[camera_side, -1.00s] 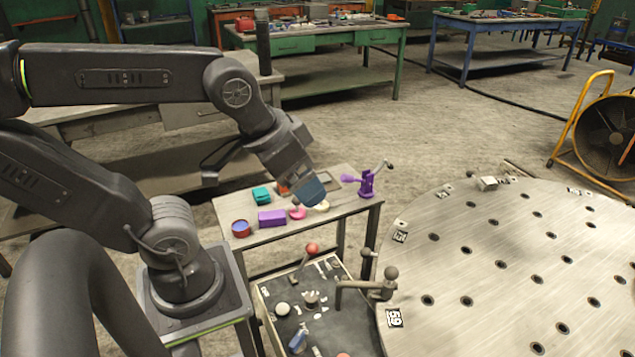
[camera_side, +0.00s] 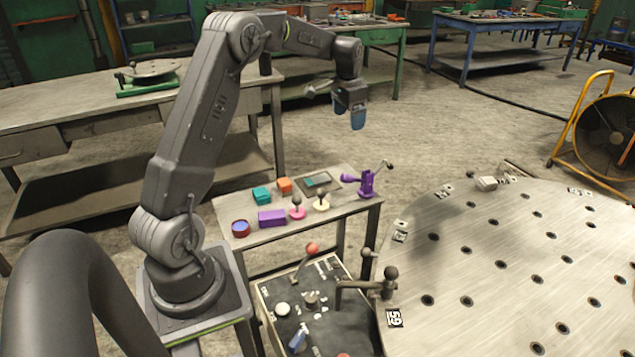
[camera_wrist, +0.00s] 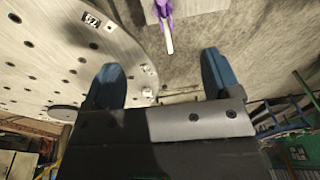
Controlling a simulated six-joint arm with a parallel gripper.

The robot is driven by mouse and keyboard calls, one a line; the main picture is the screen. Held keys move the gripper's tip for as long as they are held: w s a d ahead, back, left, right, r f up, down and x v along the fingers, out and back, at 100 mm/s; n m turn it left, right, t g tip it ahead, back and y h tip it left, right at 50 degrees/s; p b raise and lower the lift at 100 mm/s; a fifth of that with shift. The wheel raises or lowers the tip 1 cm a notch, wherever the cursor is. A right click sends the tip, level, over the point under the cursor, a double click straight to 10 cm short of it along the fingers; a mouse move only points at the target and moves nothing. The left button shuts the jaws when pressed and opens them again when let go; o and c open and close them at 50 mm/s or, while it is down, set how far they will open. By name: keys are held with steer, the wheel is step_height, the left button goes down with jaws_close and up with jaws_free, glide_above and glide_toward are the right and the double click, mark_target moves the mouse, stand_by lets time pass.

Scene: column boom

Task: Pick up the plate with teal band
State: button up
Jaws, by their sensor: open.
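A flat dark plate with a teal band (camera_side: 319,182) lies on the small side table, near its back edge, in the side view. It is small there and its details are hard to make out. My gripper (camera_side: 349,116) is high above and behind the table, apart from the plate, with blue fingers pointing down. In the wrist view my gripper (camera_wrist: 159,68) has its two blue fingers spread wide with nothing between them. The plate does not show in the wrist view.
A round perforated table (camera_side: 500,270) stands at right.

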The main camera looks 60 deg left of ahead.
steer(key=a+f+g, duration=0.1)
steer(key=a+f, duration=0.6)
steer(key=a, duration=0.1)
glide_above(318, 179)
steer(key=shift+h, duration=0.4)
steer(key=f, duration=1.5)
steer(key=shift+w+f, duration=0.15)
steer(key=shift+w, duration=0.05)
steer(key=shift+s+f, duration=0.1)
steer(key=shift+f, duration=2.8)
steer(key=shift+c, duration=0.2)
steer(key=c, duration=1.2)
steer(key=shift+r, duration=0.1)
steer(key=shift+c, duration=0.5)
